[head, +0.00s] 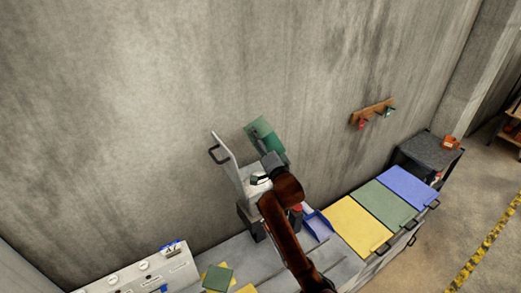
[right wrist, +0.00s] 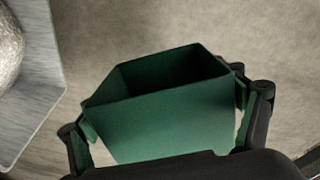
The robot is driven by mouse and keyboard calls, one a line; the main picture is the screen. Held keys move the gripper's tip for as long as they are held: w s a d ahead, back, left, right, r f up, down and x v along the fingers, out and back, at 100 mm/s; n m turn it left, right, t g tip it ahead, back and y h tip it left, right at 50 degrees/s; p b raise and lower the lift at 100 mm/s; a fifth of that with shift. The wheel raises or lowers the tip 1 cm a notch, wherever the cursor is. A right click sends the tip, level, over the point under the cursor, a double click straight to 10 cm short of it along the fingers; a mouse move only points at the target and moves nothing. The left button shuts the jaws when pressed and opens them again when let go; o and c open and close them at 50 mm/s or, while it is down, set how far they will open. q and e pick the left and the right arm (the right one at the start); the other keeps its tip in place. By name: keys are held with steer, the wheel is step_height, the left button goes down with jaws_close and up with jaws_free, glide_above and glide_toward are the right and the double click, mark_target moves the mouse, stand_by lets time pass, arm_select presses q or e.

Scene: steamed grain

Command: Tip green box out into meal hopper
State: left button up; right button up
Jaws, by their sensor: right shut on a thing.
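The green box (right wrist: 165,122) is between the fingers of my right gripper (head: 270,157), which is shut on it. In the head view the box (head: 262,130) is raised high and tilted, by the wall, to the right of the meal hopper's upright grey lid (head: 229,155). In the right wrist view its open mouth shows a dark inside; I cannot see any contents. A grey metal edge (right wrist: 38,105) with a pale rounded mass (right wrist: 8,45) shows at the left, apart from the box. The hopper's mouth is mostly hidden by my arm. My left gripper is not in view.
Yellow (head: 357,226), green (head: 384,204) and blue (head: 408,186) lidded bins stand in a row at the right. A blue scoop-like tray (head: 317,226) lies near my arm. A white control panel (head: 145,272) is at the lower left. A rack with hooks (head: 371,112) is on the wall.

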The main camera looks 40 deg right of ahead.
mark_target(259, 132)
step_height(259, 132, up, 4)
steer(key=m, duration=1.6)
steer(key=shift+f+m, duration=0.1)
steer(key=shift+m, duration=0.3)
steer(key=m, duration=0.3)
steer(key=shift+r+m, duration=0.25)
steer(key=shift+m, duration=0.05)
steer(key=m, duration=0.3)
steer(key=shift+a+r, duration=0.15)
steer(key=shift+r, duration=0.05)
steer(key=shift+d+f, duration=0.1)
steer(key=shift+d, duration=0.1)
steer(key=shift+s+d, duration=0.1)
